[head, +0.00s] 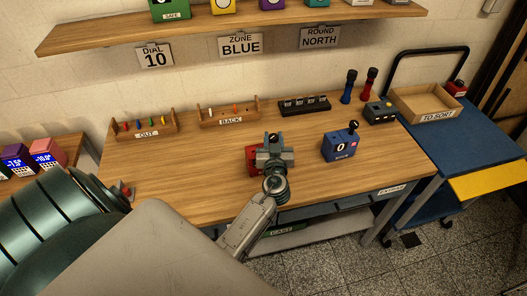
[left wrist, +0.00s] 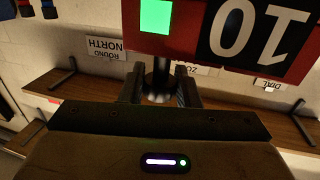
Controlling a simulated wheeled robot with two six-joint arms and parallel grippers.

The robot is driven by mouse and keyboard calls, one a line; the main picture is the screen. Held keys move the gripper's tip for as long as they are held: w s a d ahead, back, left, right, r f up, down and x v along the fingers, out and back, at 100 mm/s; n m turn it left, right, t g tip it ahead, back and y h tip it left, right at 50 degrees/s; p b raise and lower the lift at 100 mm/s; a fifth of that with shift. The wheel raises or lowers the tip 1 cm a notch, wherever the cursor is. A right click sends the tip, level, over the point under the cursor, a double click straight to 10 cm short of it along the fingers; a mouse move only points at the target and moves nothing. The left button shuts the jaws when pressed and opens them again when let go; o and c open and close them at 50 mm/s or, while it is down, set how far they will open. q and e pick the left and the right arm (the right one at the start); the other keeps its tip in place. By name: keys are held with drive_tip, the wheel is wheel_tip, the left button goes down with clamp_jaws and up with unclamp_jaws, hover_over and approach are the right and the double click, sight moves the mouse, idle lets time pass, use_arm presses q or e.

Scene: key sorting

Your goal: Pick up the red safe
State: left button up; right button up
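The red safe (head: 252,162) is on the wooden table in the head view, mostly hidden behind my left gripper (head: 273,150). The left wrist view shows the safe (left wrist: 185,45) upside down and close, with a lit green square and a black panel with a white 10. A black knob on a stem (left wrist: 160,75) joins the safe's top. The two dark fingers of my left gripper (left wrist: 160,92) stand on either side of this knob. I cannot tell whether they press on it, nor whether the safe is clear of the table. My right gripper is not in view.
A blue safe (head: 340,146) with a black knob stands to the right. Key racks OUT (head: 145,130) and BACK (head: 229,117) and a black holder (head: 304,105) line the back. The TO SORT tray (head: 425,104) is on the blue cart. A shelf (head: 235,32) hangs above.

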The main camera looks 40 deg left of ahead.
use_arm(q)
clamp_jaws()
drive_tip(key=shift+r, duration=0.15)
